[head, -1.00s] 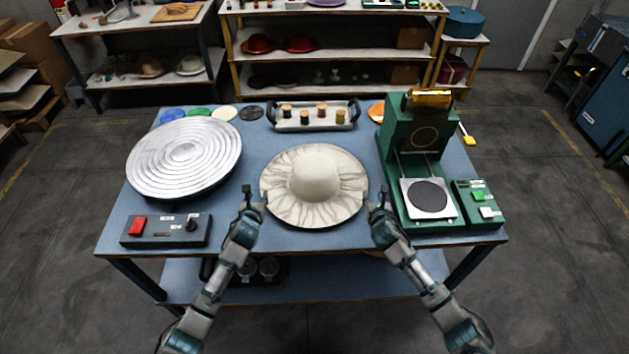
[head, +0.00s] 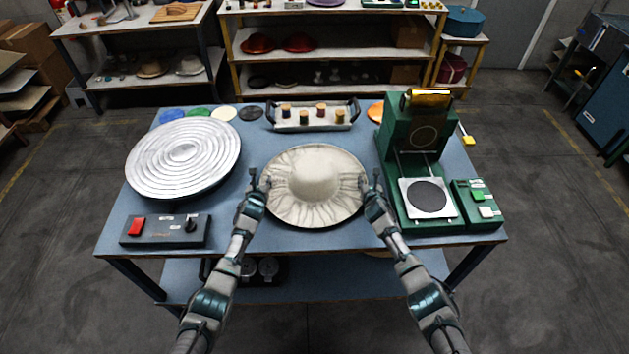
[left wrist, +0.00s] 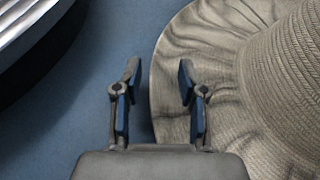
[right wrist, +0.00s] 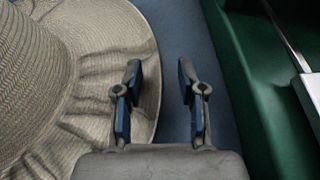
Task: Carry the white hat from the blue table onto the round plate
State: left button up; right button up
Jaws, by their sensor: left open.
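The white hat (head: 312,205) lies brim down, crown up, in the middle of the blue table (head: 265,235). The round plate (head: 180,155), silver with concentric rings, is at the table's left. My left gripper (head: 261,178) is open at the hat's left brim edge; in the left wrist view its fingers (left wrist: 157,85) have the brim (left wrist: 185,50) under or beside the right finger. My right gripper (head: 370,180) is open at the right brim edge; in the right wrist view its left finger (right wrist: 158,85) overlaps the brim (right wrist: 135,45). Whether either touches the hat, I cannot tell.
A green press (head: 410,140) stands close to the right of the hat. A control box (head: 165,230) with a red switch sits at the front left. A tray of spools (head: 312,117) is behind the hat. Bare blue table lies between plate and hat.

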pick_arm(q)
jog(key=shift+a, duration=0.1)
pick_arm(e)
jog(key=shift+a, duration=0.1)
